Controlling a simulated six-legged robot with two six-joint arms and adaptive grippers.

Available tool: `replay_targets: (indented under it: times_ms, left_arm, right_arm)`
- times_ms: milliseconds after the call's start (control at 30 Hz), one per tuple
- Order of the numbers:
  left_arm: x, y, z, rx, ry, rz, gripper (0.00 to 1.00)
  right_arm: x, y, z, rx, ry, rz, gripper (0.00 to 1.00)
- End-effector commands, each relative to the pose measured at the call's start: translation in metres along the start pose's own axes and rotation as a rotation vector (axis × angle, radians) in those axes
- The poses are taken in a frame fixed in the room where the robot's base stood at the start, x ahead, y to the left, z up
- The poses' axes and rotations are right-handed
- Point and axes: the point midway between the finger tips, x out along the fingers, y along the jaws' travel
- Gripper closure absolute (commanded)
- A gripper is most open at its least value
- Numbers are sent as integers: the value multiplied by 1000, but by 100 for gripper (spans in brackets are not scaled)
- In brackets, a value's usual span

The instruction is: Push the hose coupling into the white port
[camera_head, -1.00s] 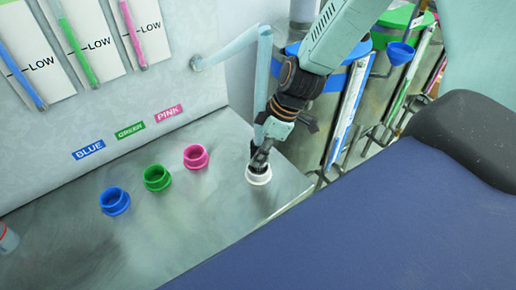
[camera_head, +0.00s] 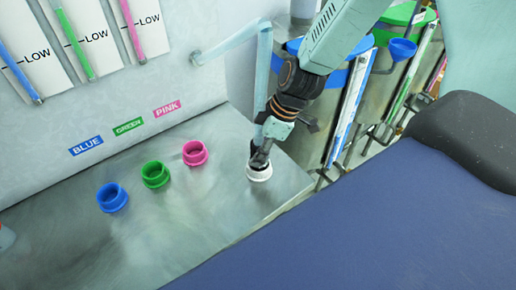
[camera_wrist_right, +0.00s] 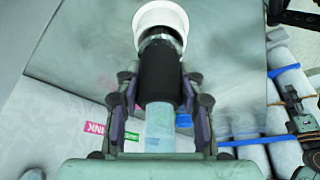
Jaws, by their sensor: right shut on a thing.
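The white port (camera_head: 259,172) stands on the metal bench top, to the right of the coloured ports. My right gripper (camera_head: 262,152) is above it, pointing down. In the right wrist view the gripper (camera_wrist_right: 158,92) is shut on the dark hose coupling (camera_wrist_right: 160,75), with one finger on each side. The coupling's metal end meets the mouth of the white port (camera_wrist_right: 162,17); how deep it sits is hard to tell. The pale translucent hose (camera_head: 263,75) runs from the wall fitting down to the coupling. My left gripper is not in view.
Blue (camera_head: 112,198), green (camera_head: 155,174) and pink (camera_head: 195,153) ports stand in a row on the metal bench (camera_head: 190,230), left of the white port. Drums with funnels (camera_head: 402,50) stand behind my right arm. The bench front is clear.

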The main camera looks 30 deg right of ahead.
Motion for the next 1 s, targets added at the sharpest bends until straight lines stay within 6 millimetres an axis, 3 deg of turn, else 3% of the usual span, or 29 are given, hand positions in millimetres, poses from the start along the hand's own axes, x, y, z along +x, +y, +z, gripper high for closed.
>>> replay_targets:
  times_ms: [367,400,700,1000]
  left_arm:
    - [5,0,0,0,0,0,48]
    - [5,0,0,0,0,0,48]
    - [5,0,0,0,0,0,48]
    - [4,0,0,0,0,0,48]
  right_arm:
    - [4,0,1,-1,1,1,100]
    - [4,0,1,-1,1,1,60]
    - [4,0,2,-1,0,0,35]
    - [4,0,2,0,0,-1,35]
